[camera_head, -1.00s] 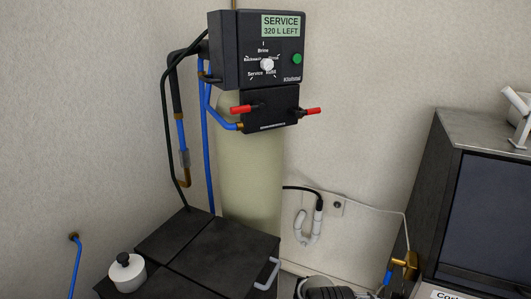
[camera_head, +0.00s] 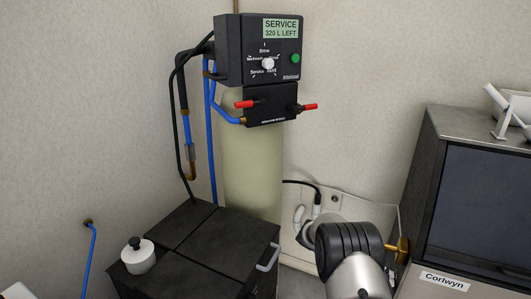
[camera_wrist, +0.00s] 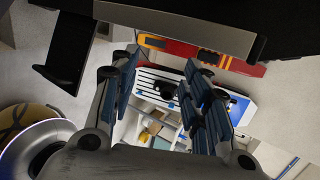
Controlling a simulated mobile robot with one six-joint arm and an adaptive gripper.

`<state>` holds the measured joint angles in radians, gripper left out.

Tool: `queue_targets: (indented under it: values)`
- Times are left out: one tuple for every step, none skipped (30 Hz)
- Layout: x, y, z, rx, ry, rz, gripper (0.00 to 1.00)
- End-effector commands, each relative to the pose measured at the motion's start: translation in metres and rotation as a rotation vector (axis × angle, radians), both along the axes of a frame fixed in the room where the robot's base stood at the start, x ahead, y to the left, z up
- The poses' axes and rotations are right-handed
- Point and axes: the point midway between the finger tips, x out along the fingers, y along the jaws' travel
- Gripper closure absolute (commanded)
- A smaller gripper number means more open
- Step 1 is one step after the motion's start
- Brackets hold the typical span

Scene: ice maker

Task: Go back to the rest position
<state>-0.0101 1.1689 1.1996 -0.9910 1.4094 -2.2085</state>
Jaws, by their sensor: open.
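My gripper (camera_wrist: 160,70) shows in the wrist view with its two dark blue-padded fingers spread apart and nothing between them. In the head view, black and silver links of my arm rise at the lower right, in front of the wall; the gripper itself cannot be made out there. The water softener head (camera_head: 255,50) reads "SERVICE 320 L LEFT" and sits on a pale tank (camera_head: 250,165). Its white dial knob (camera_head: 267,63) and two red-ended levers are clear of my arm.
A black lidded cabinet (camera_head: 195,240) stands before the tank, with a white knobbed container (camera_head: 138,256) at its left. The grey machine labelled "Corlwyn" (camera_head: 443,280) stands at right, close to my arm. A shelf unit with several items (camera_wrist: 155,130) shows beyond my fingers.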

Motion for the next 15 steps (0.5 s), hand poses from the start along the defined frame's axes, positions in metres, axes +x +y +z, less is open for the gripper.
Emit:
queue_targets:
  values:
    - [-0.003, 0.005, 0.028, 0.016, -0.104, -0.057, 0.57]
    - [-0.006, 0.009, 0.041, 0.026, -0.166, -0.096, 0.57]
    - [-0.011, 0.014, 0.057, 0.039, -0.248, -0.150, 0.57]
    - [-0.015, 0.018, 0.069, 0.049, -0.306, -0.192, 0.57]
    - [-0.020, 0.022, 0.081, 0.060, -0.368, -0.234, 0.57]
    - [-0.027, 0.027, 0.096, 0.073, -0.447, -0.293, 0.57]
    - [-0.032, 0.032, 0.107, 0.083, -0.505, -0.336, 0.57]
    - [-0.038, 0.036, 0.118, 0.093, -0.563, -0.383, 0.57]
    - [-0.047, 0.042, 0.133, 0.106, -0.638, -0.446, 0.57]
    - [-0.054, 0.046, 0.142, 0.117, -0.694, -0.495, 0.57]
    - [-0.062, 0.051, 0.152, 0.128, -0.748, -0.544, 0.57]
    - [-0.072, 0.057, 0.165, 0.142, -0.819, -0.613, 0.57]
    - [-0.080, 0.062, 0.174, 0.153, -0.871, -0.664, 0.57]
    - [-0.088, 0.067, 0.182, 0.162, -0.922, -0.718, 0.57]
    - [-0.099, 0.074, 0.193, 0.177, -0.989, -0.791, 0.57]
